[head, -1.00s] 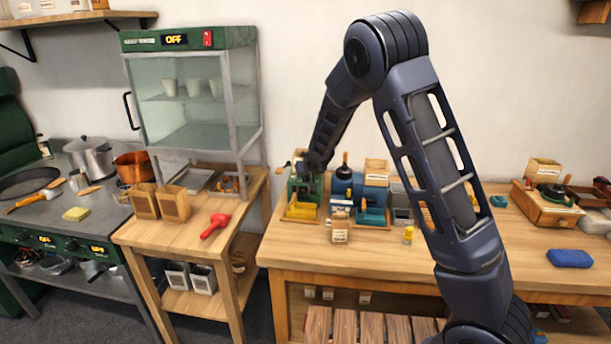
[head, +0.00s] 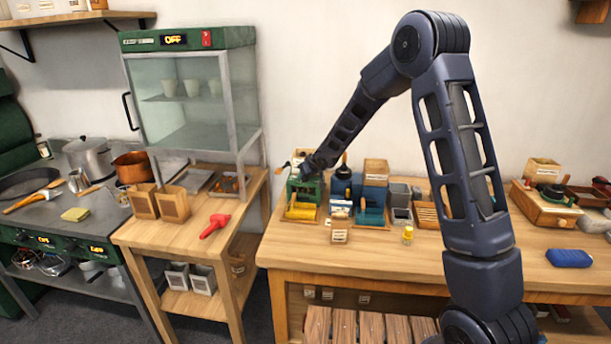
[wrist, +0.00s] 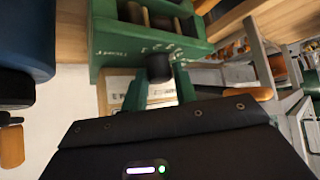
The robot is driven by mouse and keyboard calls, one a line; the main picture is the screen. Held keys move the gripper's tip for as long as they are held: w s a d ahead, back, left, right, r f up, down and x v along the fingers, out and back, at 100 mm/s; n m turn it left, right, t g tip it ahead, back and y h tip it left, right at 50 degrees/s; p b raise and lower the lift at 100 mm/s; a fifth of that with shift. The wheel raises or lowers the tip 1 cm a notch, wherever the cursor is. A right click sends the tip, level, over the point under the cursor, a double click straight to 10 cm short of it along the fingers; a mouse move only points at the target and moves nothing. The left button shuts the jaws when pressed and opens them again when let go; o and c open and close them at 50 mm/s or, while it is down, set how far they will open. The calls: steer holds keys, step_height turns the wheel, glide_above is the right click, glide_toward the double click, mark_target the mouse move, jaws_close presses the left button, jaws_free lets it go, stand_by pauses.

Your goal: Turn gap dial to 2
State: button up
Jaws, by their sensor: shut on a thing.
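The green machine (head: 305,190) stands at the left end of the long wooden table, with a yellow tray at its front. In the wrist view its green face (wrist: 112,60) shows small pale marks around a short dark dial knob (wrist: 158,67). My gripper (wrist: 159,80) is shut on this dial, one finger on each side of it. In the head view my gripper (head: 307,168) is at the upper part of the machine, and the arm hides the dial there. I cannot tell which mark the dial points to.
A blue machine (head: 372,195) with a teal tray stands close to the right of the green one.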

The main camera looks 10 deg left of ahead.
steer(key=shift+n, duration=0.4)
stand_by(0.4)
steer(key=o, duration=1)
steer(key=shift+c, duration=0.2)
steer(key=shift+d, duration=0.1)
steer(key=shift+s+a+m+t+h, duration=0.15)
steer(key=shift+m+t+h, duration=0.25)
steer(key=shift+m, duration=0.45)
steer(key=shift+a+m+t+h, duration=0.1)
steer(key=shift+m+t+h, duration=0.1)
steer(key=shift+m+h, duration=0.55)
steer(key=shift+a+m+t+h, duration=0.1)
steer(key=shift+m+t+h, duration=0.2)
steer(key=shift+m+h, duration=0.75)
